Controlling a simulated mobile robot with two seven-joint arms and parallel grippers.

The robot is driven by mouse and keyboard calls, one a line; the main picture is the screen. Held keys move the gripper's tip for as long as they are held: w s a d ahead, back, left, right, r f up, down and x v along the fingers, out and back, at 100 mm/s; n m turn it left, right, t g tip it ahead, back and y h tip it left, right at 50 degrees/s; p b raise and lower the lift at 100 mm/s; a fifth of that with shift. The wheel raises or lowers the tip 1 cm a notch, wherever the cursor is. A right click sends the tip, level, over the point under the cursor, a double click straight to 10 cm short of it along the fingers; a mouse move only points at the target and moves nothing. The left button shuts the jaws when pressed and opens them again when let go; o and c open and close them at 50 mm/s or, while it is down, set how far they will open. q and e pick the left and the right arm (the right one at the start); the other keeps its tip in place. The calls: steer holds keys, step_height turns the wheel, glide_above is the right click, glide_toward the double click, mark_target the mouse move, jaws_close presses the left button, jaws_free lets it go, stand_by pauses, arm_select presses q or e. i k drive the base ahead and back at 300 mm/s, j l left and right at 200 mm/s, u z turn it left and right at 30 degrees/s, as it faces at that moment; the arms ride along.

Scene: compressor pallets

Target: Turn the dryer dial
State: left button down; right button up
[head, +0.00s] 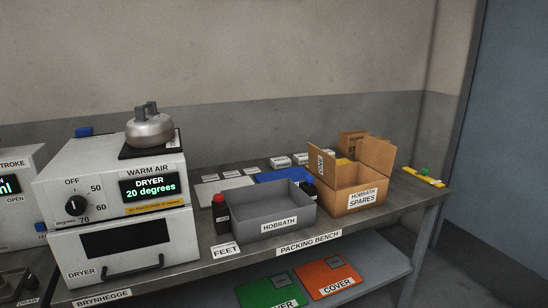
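The dryer (168,227) is a white box at the left end of the packing bench, with a dark window and handle on its lower front. Its black round dial (76,205) is on the upper left of the front, with marks OFF, 50, 60 and 70 degrees around it. The dial's exact pointing is too small to tell. The green display (150,186) reads "DRYER 20 degrees". Neither of my grippers shows in the head view.
A metal, stone-shaped object (149,129) sits on a black pad on the dryer. A grey HOBRATH tray (272,228), a red-capped bottle (220,215) and an open cardboard box (352,200) stand on the bench (405,208). Another white machine (18,175) is at the far left.

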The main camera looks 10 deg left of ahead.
mark_target(76, 207)
steer(key=k+j+u, duration=0.1)
steer(key=u, duration=0.4)
steer(key=k+j+u, duration=0.15)
steer(key=u, duration=0.35)
